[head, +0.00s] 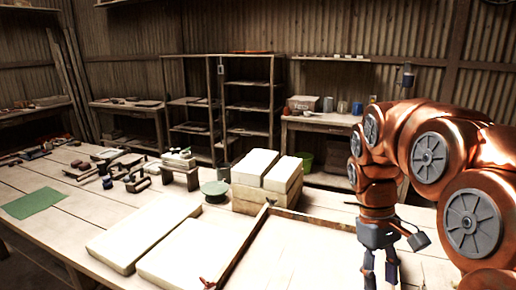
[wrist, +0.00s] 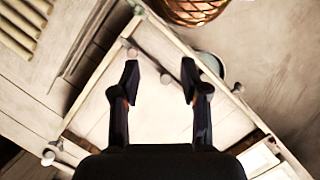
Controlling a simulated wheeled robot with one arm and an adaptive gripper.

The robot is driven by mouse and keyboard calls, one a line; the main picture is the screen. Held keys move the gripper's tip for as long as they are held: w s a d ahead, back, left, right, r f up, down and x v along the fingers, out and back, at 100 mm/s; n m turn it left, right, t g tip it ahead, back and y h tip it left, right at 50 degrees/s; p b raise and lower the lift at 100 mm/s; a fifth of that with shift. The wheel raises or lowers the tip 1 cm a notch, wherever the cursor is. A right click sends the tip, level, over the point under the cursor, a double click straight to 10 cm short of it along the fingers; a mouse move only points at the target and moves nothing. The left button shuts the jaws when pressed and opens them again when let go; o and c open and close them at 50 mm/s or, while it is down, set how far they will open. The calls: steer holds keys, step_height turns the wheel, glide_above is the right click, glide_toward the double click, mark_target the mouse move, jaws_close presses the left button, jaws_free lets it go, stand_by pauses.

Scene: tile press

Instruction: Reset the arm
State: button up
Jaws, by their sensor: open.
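My gripper (head: 380,268) hangs at the lower right of the head view, at the end of my copper arm, pointing down. Its two dark fingers are spread with nothing between them. In the wrist view the gripper (wrist: 160,82) also shows open and empty, over a pale surface edged by a wooden frame (wrist: 180,42). In the head view this wooden frame (head: 240,248) lies on the bench, left of and below the gripper. The gripper looks clear of it, though the exact height is hard to judge.
Shelves (head: 250,107) stand behind. The bench's left front is mostly clear.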

steer(key=s+a+f+m+p, duration=0.2)
steer(key=s+a, duration=0.1)
steer(key=s, duration=0.7)
steer(key=s+a+f+m+t+y+p, duration=0.1)
steer(key=s+a+f+m+p, duration=0.1)
steer(key=s, duration=0.7)
steer(key=shift+s+a+f+t, duration=0.3)
steer(key=shift+s+a+f, duration=0.15)
steer(key=shift+a, duration=0.25)
